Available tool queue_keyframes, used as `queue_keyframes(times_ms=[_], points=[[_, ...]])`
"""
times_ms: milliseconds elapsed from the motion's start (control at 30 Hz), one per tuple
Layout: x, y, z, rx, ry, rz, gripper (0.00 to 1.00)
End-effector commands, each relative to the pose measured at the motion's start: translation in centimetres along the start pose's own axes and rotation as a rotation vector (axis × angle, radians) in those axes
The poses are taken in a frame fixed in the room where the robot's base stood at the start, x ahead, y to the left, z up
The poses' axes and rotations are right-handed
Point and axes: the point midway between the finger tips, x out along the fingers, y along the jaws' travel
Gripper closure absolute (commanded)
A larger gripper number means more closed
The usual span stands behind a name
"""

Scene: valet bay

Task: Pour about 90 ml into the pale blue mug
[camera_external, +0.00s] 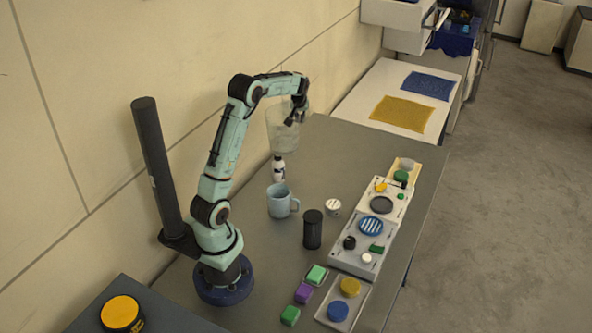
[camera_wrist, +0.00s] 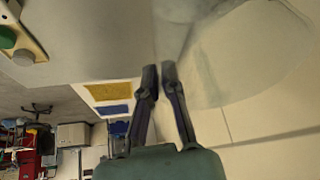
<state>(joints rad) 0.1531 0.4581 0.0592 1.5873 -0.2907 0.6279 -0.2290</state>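The pale blue mug (camera_external: 278,204) stands upright on the grey table (camera_external: 262,262), its handle to the right. A clear, see-through jug (camera_external: 281,132) is raised above the table, beyond the mug and higher in the picture. My gripper (camera_external: 300,110) is at the jug's upper right side. In the wrist view my gripper's fingers (camera_wrist: 160,72) are close together, and the jug's clear wall (camera_wrist: 235,75) spreads out from them to the right. They appear shut on the jug. The mug is not in the wrist view. I cannot make out the liquid level in the jug.
A small white bottle (camera_external: 278,169) stands behind the mug. A black cylinder (camera_external: 312,230) and a small white round piece (camera_external: 333,207) are to its right. Trays with coloured pieces (camera_external: 352,249) line the table's right side. A wall (camera_external: 110,110) runs along the left.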

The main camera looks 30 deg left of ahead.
Motion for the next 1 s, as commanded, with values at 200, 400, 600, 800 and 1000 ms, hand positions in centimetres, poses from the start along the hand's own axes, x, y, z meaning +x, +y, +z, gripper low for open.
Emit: queue_keyframes(times_ms=[200, 400, 600, 800, 1000], points=[[0.58, 0.15, -0.35, 0.003, -0.087, 0.004, 1.0], [0.71, 0.17, -0.33, 0.004, -0.113, 0.004, 1.0], [0.7, 0.18, -0.32, 0.004, -0.113, 0.004, 1.0], [0.7, 0.18, -0.32, 0.004, -0.113, 0.004, 1.0], [0.69, 0.18, -0.32, 0.004, -0.112, 0.004, 1.0]])
